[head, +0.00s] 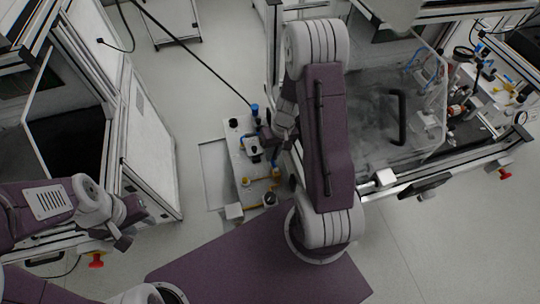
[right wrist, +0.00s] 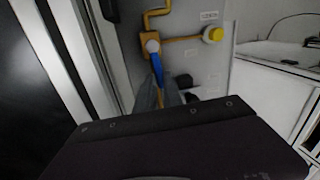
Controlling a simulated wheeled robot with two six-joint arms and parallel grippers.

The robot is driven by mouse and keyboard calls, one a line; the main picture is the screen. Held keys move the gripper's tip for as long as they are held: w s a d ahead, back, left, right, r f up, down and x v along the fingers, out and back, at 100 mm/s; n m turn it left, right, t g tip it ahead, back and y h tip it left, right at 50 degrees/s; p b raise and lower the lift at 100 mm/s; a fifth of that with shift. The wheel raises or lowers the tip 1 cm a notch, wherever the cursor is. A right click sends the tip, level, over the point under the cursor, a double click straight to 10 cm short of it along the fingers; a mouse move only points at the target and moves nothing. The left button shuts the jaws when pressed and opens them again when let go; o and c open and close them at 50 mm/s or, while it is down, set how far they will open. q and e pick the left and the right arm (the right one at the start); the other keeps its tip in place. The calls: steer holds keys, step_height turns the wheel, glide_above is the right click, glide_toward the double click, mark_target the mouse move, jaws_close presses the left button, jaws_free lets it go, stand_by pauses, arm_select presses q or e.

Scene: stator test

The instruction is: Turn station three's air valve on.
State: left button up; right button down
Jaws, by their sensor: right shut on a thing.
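A grey valve panel (head: 240,180) with brass pipes stands in the middle of the head view. In the right wrist view a blue valve lever (right wrist: 157,66) hangs down, slightly tilted, from a brass valve body (right wrist: 151,46). My right gripper (right wrist: 162,95) is shut on the lower part of this lever, which its fingers partly hide. In the head view my right arm covers the gripper's contact with the lever. My left gripper (head: 122,242) is far to the left, away from the panel; its jaw opening cannot be made out.
A yellow round knob (right wrist: 214,34) sits on the panel right of the valve, below a small label (right wrist: 208,15). A framed enclosure with a clear cover (head: 375,110) stands right of the panel. A white-framed cabinet (head: 148,140) stands left. Open floor (head: 185,95) lies between.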

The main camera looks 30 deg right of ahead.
steer(key=shift+d+m, duration=0.25)
steer(key=shift+m, duration=0.15)
stand_by(0.3)
steer(key=c, duration=1.5)
jaws_free()
